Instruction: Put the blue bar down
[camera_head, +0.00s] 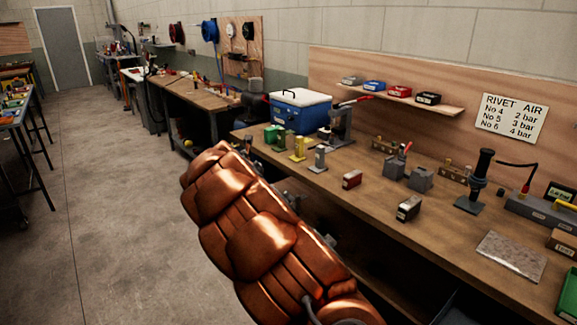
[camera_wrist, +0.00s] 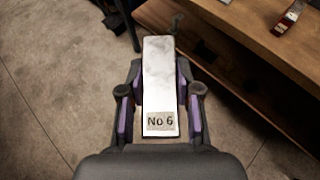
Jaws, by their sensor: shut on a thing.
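In the wrist view my gripper (camera_wrist: 160,92) is shut on a pale silver-white bar (camera_wrist: 158,70) with a "No 6" label at its near end. The bar lies lengthwise between the two dark fingers with purple pads and sticks out past them. No blue shows on the visible face of this bar. It is held above the concrete floor, beside the wooden bench (camera_wrist: 245,35). In the head view my copper-coloured arm crosses the middle, and I cannot make out the gripper or held bar there.
The long workbench (camera_head: 455,235) carries a green block (camera_head: 271,135), a yellow block (camera_head: 299,148), a grey one (camera_head: 319,159), a red block (camera_head: 352,179) and a dark silver block (camera_head: 408,208). A blue cooler (camera_head: 300,111) stands behind. Bare bench top lies between the blocks.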

